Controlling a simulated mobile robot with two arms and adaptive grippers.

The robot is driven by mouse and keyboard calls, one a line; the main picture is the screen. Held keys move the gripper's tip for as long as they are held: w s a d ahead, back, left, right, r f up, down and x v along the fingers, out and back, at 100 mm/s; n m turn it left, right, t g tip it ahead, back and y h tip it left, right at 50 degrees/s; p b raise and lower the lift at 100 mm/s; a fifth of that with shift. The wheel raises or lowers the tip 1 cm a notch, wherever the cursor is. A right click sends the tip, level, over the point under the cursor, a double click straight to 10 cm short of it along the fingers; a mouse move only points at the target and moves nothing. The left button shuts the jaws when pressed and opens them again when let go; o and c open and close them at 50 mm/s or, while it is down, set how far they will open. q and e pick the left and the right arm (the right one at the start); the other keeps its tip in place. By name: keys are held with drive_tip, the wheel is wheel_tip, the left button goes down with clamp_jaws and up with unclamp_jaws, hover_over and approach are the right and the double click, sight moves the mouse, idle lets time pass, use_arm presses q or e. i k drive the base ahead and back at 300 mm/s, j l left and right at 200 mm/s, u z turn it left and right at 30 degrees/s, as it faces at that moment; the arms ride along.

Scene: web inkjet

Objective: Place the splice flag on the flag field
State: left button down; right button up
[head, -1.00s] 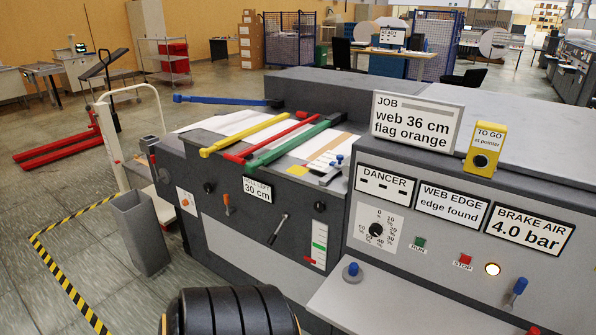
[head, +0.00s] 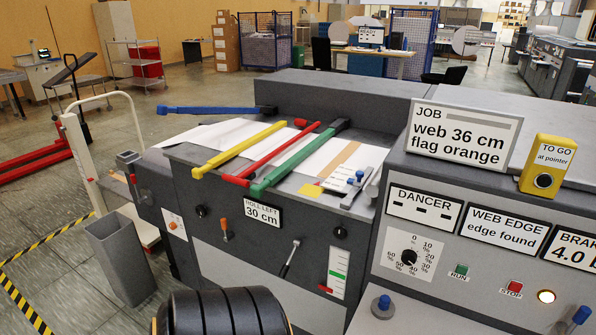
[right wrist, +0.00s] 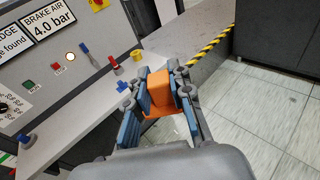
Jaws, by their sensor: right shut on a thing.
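In the right wrist view, my right gripper (right wrist: 160,72) is shut on an orange block-like piece (right wrist: 159,97), which I take for the splice flag. The fingers clasp it from both sides and hide part of it. It is held above the floor, beside the grey ledge of the press. In the head view, a yellow patch (head: 311,190) and a white marked card (head: 338,178) lie on the splice table's right part; I cannot tell which is the flag field. The job sign (head: 463,134) reads web 36 cm, flag orange. My left gripper is not in view.
A grey handle (head: 356,188) stands right of the card. A grey bin (head: 117,258) and a white-handled cart are at left. Knobs line the press ledge (right wrist: 78,128).

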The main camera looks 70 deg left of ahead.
sight(311, 191)
drive_tip(key=k+j, duration=0.1)
drive_tip(key=j, duration=0.3)
drive_tip(key=k+j+z, duration=0.1)
drive_tip(key=j, duration=0.25)
drive_tip(key=k+j, duration=0.1)
drive_tip(key=j, duration=0.3)
drive_tip(key=k+j, duration=0.1)
drive_tip(key=j, duration=0.25)
drive_tip(key=k+j+z, duration=0.1)
drive_tip(key=j, duration=0.3)
drive_tip(key=k+j, duration=0.15)
drive_tip(key=j, duration=0.2)
drive_tip(key=k+j+z, duration=0.1)
drive_tip(key=j, duration=0.3)
